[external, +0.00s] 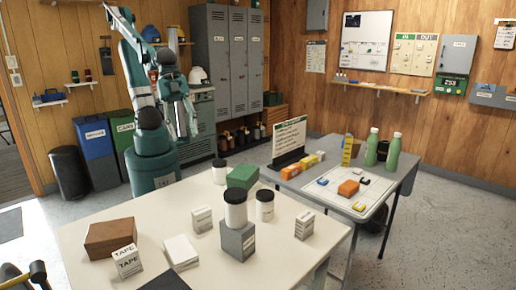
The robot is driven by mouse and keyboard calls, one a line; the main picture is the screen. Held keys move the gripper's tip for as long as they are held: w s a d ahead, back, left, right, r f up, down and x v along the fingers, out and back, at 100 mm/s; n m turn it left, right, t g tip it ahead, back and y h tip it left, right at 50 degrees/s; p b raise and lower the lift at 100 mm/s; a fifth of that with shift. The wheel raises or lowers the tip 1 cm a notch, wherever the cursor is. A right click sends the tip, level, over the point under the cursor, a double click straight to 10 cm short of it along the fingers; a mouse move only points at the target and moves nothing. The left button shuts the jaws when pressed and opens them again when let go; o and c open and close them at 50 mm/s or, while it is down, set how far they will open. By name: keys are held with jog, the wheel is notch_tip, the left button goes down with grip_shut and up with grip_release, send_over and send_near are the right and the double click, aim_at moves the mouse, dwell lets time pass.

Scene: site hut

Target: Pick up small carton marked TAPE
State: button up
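A small white carton marked TAPE (127,262) stands near the front left of the white table (285,257), just in front of a brown box (110,238). Its dark lettering faces the camera. My gripper (187,129) hangs pointing down beyond the far side of the white table, near my teal base and well away from the carton. It looks empty, but its fingers are too small to tell whether they are open or shut. Two other small white cartons, one near the middle (202,219) and one at the right (304,224), have print too small to read.
On the white table are a white pad (181,251), a dark flat item (166,282), a grey box (238,240) with a black-lidded jar (235,211) on top, two more jars and a green box (243,176).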

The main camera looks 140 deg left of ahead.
jog(key=w+d+m+g+h+p, duration=0.15)
jog(key=w+d+m, duration=0.25)
jog(key=w+d, duration=0.4)
jog(key=m+g+h+p, duration=0.2)
jog(key=m+g+p, duration=0.3)
jog(key=m, duration=0.5)
send_over(129, 250)
jog(key=a, duration=0.3)
jog(key=shift+t, duration=0.45)
notch_tip(129, 250, down, 15)
jog(key=shift+d+f, duration=0.1)
jog(key=shift+f, duration=0.05)
jog(key=shift+d+f+m+p, duration=0.3)
jog(key=shift+d+f+m, duration=0.2)
jog(key=shift+d+f, duration=0.1)
jog(key=shift+a, duration=0.1)
jog(key=shift+x, duration=1.3)
